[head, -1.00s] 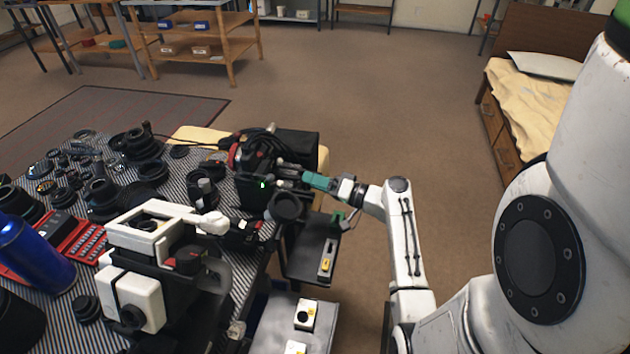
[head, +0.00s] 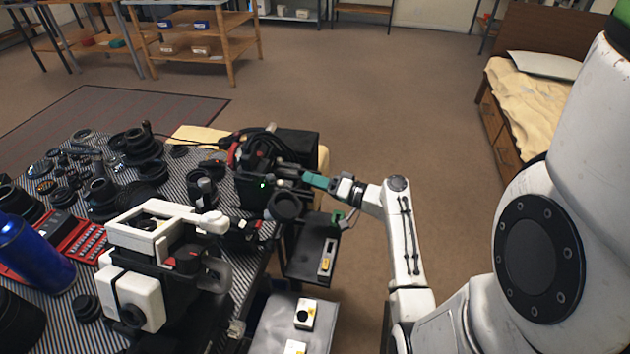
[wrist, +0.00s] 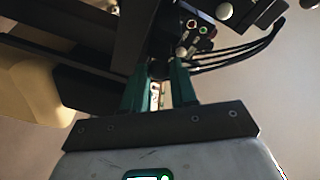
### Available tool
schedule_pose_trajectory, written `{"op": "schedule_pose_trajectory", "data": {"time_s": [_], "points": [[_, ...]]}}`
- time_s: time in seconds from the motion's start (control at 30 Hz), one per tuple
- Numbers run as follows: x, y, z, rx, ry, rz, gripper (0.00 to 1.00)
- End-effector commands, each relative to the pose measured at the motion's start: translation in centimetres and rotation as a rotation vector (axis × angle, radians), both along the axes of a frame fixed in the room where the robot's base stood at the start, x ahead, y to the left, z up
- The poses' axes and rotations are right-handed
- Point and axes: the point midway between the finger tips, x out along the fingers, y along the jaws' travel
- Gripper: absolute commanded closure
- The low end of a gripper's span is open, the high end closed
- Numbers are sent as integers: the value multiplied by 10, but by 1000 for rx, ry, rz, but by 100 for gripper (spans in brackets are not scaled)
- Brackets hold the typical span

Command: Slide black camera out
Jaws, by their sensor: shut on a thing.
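In the head view, a black camera (head: 252,190) with a small green light sits at the right end of the striped table. My gripper (head: 291,174), with teal parts, reaches it from the right at its upper side. In the wrist view, the teal fingers of my gripper (wrist: 158,82) are closed together on a part that they mostly hide. I cannot tell which part of the camera this is. Dark housing with red and green ports and cables (wrist: 203,32) shows just beyond the fingertips.
A white-and-black device (head: 150,270) stands at the table's near side. Lens parts (head: 140,142), a red case (head: 75,232) and a blue bottle (head: 35,255) crowd the left. Dark shelves with small items (head: 305,262) sit below the gripper. The floor behind is open.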

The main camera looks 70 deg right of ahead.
Motion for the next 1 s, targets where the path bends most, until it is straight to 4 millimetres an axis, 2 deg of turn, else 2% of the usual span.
{"op": "schedule_pose_trajectory", "data": {"time_s": [0.23,0.33,0.73,0.87,1.0], "points": [[-2,0,-1,1,0,-1,100],[-13,-2,-2,1,1,-4,100],[-120,-12,-1,-1,1,-8,100],[-140,-12,-1,1,0,-6,100],[-146,-12,-1,1,1,-6,100]]}}
